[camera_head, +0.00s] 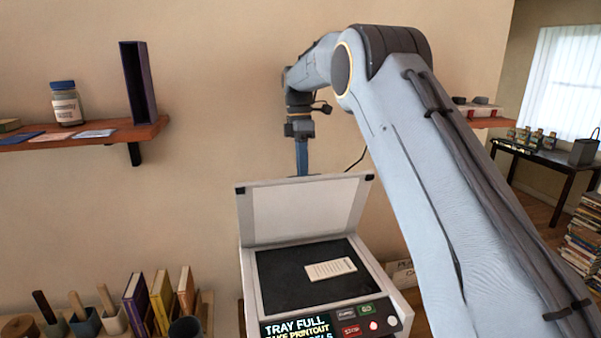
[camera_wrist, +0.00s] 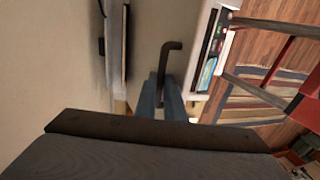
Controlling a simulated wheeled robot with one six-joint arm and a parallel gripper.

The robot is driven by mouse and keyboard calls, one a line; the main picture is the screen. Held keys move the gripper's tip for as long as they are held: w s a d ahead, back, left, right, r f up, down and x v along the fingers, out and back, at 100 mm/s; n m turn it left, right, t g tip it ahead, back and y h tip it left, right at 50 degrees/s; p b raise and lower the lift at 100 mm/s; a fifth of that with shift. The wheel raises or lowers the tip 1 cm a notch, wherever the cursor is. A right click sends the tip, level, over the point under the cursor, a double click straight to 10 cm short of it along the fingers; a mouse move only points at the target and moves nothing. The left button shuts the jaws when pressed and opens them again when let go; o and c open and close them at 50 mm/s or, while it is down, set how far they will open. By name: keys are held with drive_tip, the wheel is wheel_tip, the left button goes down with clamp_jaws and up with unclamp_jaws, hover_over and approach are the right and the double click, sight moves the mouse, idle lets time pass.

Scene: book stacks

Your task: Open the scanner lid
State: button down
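The scanner (camera_head: 262,285) stands against the wall with its lid (camera_head: 305,210) raised, leaning back, its pale inner face toward me. A small printed paper (camera_head: 330,268) lies on the dark glass (camera_head: 290,270). My gripper (camera_head: 302,160) points down behind the lid's top edge; its tips are hidden there. The wrist view shows its blue fingers (camera_wrist: 163,100) with a dark bent bar (camera_wrist: 168,58) between or just past them. I cannot tell whether they grip it or touch the lid.
The scanner's front screen (camera_head: 297,328) reads "TRAY FULL", with buttons (camera_head: 365,310) beside it. A wall shelf (camera_head: 95,137) holds a jar (camera_head: 66,103) and a dark upright book or box (camera_head: 137,85). Books and pots stand lower left. My arm crosses the right side.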

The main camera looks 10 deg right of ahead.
drive_tip(key=c, duration=1.8)
unclamp_jaws()
drive_tip(key=shift+w+d, duration=0.35)
drive_tip(key=shift+w, duration=0.3)
drive_tip(key=shift+c, duration=0.2)
drive_tip(key=shift+s, duration=0.1)
drive_tip(key=b+v, duration=0.3)
drive_tip(key=v, duration=0.4)
drive_tip(key=shift+a+r, duration=0.4)
drive_tip(key=shift+s+a, duration=0.1)
